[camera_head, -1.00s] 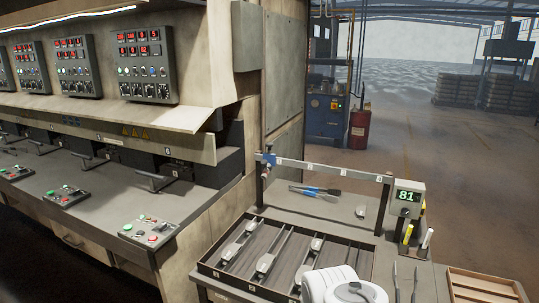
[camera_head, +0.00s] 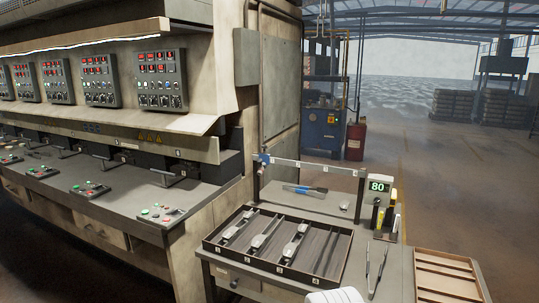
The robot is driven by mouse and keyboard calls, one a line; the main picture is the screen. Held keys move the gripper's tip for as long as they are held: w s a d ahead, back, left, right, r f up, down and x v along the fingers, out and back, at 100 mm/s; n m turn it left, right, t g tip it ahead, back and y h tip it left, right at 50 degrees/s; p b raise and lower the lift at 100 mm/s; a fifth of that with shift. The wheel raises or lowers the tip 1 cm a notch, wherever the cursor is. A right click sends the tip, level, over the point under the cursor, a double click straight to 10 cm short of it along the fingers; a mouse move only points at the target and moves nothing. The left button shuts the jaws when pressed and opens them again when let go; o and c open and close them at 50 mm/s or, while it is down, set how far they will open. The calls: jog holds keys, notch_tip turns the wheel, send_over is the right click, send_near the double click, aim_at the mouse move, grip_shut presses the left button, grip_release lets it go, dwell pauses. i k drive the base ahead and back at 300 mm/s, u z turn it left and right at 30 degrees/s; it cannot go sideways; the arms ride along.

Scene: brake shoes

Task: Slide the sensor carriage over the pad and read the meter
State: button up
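The meter (camera_head: 378,187) stands at the right end of the rail and shows 80 in green digits. The white rail (camera_head: 310,165) spans the back of the bench on two posts. A small blue carriage (camera_head: 264,158) sits at the rail's left end. A small grey pad (camera_head: 344,206) lies on the bench below the rail's right part, apart from the carriage. Several similar metal pieces, such as one piece (camera_head: 262,240), lie in the divided tray. My gripper is not in view; a white part of my arm shows at the bottom edge.
The dark tray (camera_head: 208,247) has numbered compartments and fills the bench front left. Blue-handled brushes (camera_head: 304,190), tongs (camera_head: 376,262) and yellow markers (camera_head: 395,222) lie or stand on the bench (camera_head: 300,205). A wooden crate (camera_head: 447,285) is at the right. A press machine (camera_head: 90,150) stands left.

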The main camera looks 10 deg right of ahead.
aim_at(265, 157)
jog(key=z, duration=0.3)
jog(key=k, duration=0.25)
jog(key=u, duration=1.05)
jog(key=i, duration=1.65)
jog(key=z, duration=0.75)
